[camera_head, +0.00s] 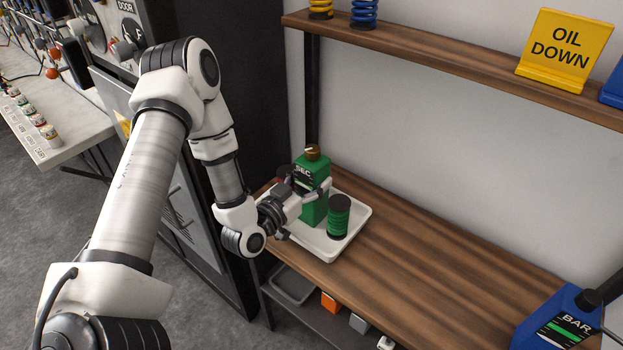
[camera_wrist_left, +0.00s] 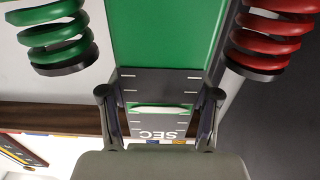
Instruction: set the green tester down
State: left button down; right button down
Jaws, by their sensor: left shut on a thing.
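The green tester (camera_head: 314,211), a box with a dark SEC face and a brass-coloured knob on top, stands upright over the white tray (camera_head: 349,245) on the wooden bench. I cannot tell whether its base touches the tray. My left gripper (camera_head: 313,188) is shut on the tester, its fingers on either side. In the left wrist view the tester (camera_wrist_left: 165,35) fills the gap between the fingers of my left gripper (camera_wrist_left: 158,112), its SEC lettering upside down. My right gripper is out of view.
A green coil (camera_head: 339,217) with a black top stands in the tray close to the tester. The left wrist view also shows a red coil (camera_wrist_left: 270,38). A blue BAR tester (camera_head: 560,322) stands at bottom right. The bench between is clear. An OIL DOWN sign (camera_head: 564,48) is on the shelf.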

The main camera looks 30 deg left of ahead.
pick_arm(q)
jog(key=shift+r, duration=0.1)
jog(key=shift+s, duration=0.1)
jog(key=shift+c, duration=1.2)
grip_release()
jog(key=shift+s, duration=0.25)
jog(key=s+p, duration=0.1)
jog(key=s, duration=1)
jog(key=shift+s+a, duration=0.25)
jog(key=shift+a, duration=0.2)
